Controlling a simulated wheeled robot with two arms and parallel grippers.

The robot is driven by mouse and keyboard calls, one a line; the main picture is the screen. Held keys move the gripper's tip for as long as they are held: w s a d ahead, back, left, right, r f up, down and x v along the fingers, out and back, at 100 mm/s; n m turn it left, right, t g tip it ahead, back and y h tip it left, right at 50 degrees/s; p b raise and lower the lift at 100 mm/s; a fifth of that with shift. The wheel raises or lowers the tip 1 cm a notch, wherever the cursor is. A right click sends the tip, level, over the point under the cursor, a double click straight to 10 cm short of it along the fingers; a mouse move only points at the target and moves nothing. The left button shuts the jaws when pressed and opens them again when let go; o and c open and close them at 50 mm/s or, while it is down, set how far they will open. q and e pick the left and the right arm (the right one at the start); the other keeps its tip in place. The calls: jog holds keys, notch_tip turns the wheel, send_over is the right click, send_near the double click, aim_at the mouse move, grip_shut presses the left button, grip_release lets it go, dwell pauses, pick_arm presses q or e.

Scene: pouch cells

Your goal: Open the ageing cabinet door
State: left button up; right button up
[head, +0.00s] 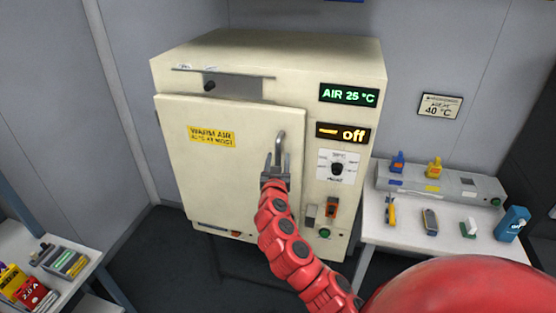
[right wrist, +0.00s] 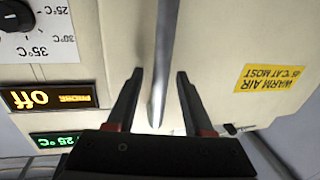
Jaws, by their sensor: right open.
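The ageing cabinet (head: 280,48) is a cream box with a cream door (head: 235,175) on its front. No clear gap shows at the door's edges. A grey upright bar handle (head: 281,143) is near the door's right edge. My right gripper (head: 275,160) is open at the handle's lower part. In the right wrist view, which is upside down, the handle (right wrist: 164,50) runs between the two dark fingers of the gripper (right wrist: 160,73), with space on both sides. The door (right wrist: 215,40) lies behind it. My left gripper is not in view.
Lit displays (head: 348,94) read "AIR 25 °C" and "off", above a dial (head: 337,168). A white side table (head: 400,240) with small tools and a grey block stands right. Another table (head: 60,290) with boxes stands lower left. Dark floor (head: 150,250) is clear left of the cabinet.

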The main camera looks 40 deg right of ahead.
jog(key=shift+c, duration=0.4)
grip_shut()
dwell(0.9)
